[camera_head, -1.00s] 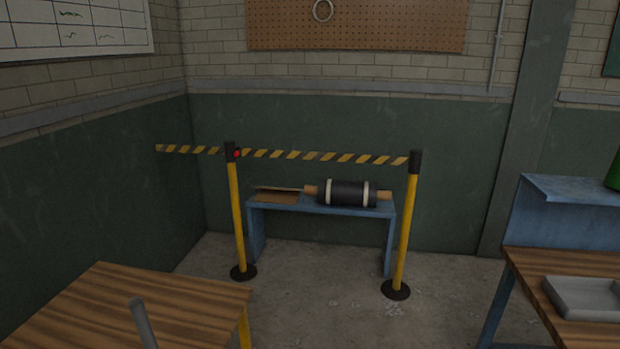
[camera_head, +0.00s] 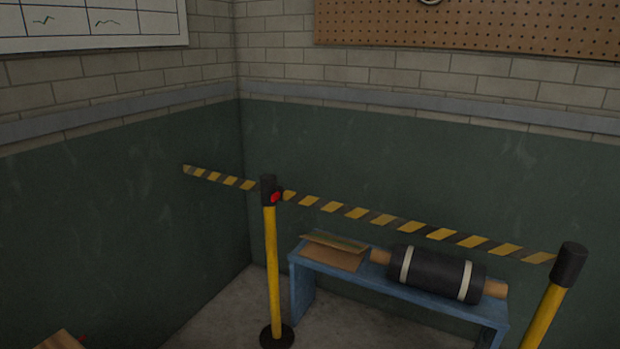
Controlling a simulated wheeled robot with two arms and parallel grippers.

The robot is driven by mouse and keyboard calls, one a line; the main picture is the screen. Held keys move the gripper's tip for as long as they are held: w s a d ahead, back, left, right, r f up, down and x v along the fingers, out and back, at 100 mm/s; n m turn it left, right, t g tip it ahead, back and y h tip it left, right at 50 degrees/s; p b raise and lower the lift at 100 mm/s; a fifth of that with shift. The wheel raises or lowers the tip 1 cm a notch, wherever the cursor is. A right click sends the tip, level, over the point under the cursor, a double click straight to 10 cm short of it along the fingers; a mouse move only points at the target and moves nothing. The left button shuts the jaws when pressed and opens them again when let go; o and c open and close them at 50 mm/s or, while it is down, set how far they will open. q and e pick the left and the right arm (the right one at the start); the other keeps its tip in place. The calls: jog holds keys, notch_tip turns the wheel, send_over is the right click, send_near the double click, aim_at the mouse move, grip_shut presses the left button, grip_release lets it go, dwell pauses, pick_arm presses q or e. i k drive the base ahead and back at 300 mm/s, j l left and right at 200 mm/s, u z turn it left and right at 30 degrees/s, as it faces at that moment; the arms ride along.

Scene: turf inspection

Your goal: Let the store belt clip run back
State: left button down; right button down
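A yellow and black striped belt (camera_head: 385,219) is stretched between two yellow posts with black heads. The left post (camera_head: 272,262) stands upright on a round black base, and a red clip (camera_head: 275,197) shows on its head. A shorter striped length (camera_head: 218,178) runs from that head left to the green wall. The right post (camera_head: 550,302) stands nearer, its lower part cut off by the frame. Neither of my grippers is in view.
Behind the belt is a low blue bench (camera_head: 398,287) with a black roll (camera_head: 436,273) and an open cardboard box (camera_head: 333,252). A wooden table corner (camera_head: 58,341) shows at the lower left. Grey floor lies between the left wall and the left post.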

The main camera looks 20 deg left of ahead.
aim_at(277, 196)
jog(key=i, duration=1.75)
jog(key=u, duration=2.2)
